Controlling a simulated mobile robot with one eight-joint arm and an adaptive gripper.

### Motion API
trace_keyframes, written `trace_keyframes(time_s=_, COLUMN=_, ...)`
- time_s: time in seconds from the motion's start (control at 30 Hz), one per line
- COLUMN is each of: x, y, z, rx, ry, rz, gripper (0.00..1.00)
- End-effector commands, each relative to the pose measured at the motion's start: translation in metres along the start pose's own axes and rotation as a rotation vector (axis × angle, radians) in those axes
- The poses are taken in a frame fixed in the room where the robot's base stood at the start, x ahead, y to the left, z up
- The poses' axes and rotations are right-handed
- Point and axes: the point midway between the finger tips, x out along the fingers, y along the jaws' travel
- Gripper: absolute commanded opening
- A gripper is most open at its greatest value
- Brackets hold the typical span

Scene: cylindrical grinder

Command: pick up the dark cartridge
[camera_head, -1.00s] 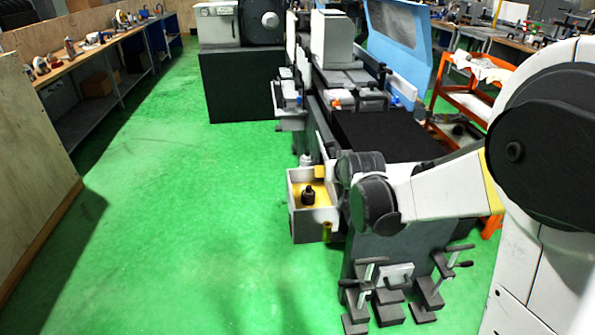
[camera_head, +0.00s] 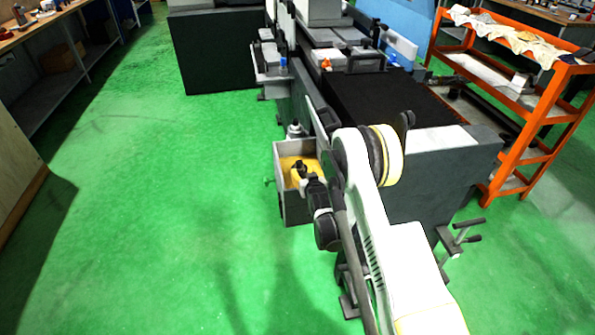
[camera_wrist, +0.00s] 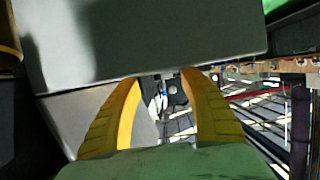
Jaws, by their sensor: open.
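The dark cartridge (camera_head: 298,168) seems to be the small dark upright object in the open grey box with a yellow inside (camera_head: 279,205), on the near left side of the machine, in the head view. My gripper (camera_wrist: 163,77) shows in the wrist view as two yellow fingers, spread apart. In the head view my wrist is at the box's right side and partly hides its contents. I cannot tell whether the gripper touches the cartridge. The cartridge cannot be made out clearly in the wrist view; a large grey surface fills its upper part.
The machine with its black bed (camera_head: 385,105) stands right of the box. An orange shelf cart (camera_head: 540,120) is at the right. Clamp-like metal fixtures (camera_head: 455,240) stand at the machine's near end. The green floor left of the box is clear.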

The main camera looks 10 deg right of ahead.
Motion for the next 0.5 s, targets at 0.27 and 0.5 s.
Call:
trace_keyframes(time_s=0.27, x=0.041, y=0.000, z=0.000, rx=0.000, ry=-0.001, rz=0.000, gripper=0.52)
trace_keyframes(time_s=0.5, x=0.070, y=-0.002, z=0.003, rx=-0.001, ry=-0.001, rz=0.000, gripper=0.52)
